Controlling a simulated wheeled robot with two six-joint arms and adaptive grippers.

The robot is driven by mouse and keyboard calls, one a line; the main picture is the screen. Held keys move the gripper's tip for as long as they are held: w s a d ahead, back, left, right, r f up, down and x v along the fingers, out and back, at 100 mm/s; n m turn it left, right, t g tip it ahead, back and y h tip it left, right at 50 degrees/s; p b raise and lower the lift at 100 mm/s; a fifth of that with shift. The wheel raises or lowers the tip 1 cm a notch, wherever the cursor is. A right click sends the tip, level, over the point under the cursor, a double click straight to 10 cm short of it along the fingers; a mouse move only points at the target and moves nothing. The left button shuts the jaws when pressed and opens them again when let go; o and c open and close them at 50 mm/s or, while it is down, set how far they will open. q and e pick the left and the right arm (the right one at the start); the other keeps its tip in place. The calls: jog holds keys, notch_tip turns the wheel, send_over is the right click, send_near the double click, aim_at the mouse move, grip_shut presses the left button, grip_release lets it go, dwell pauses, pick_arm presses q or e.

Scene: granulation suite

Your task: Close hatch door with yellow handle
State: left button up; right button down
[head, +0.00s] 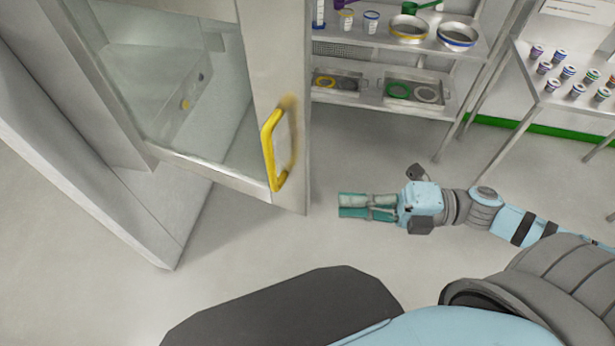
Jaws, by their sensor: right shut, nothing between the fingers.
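The hatch door (291,30) is a pale framed panel with a large glass pane, and it stands open at the upper left. Its yellow handle (268,150) is a bent bar on the door's right-hand frame. My right gripper (345,206) is to the right of the door's lower corner, apart from both door and handle. Its teal fingers point left toward the door and are shut on nothing. My left gripper is not in view.
A metal shelf rack (470,52) with bowls, cups and trays stands behind the door. A table (555,98) with several small jars is at the right. The grey floor (250,245) in front of the door is clear.

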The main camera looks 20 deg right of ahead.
aim_at(306, 181)
jog(key=w+a, duration=0.4)
jog(key=w, duration=0.1)
jog(key=w+a, duration=0.1)
jog(key=w, duration=0.1)
jog(key=shift+w+a+f+b, duration=0.2)
jog(key=shift+a+b, duration=0.1)
jog(key=shift+a, duration=0.1)
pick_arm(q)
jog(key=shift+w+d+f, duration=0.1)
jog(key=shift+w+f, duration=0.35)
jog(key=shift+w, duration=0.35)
pick_arm(e)
jog(key=shift+d, duration=0.35)
jog(key=shift+a, duration=0.15)
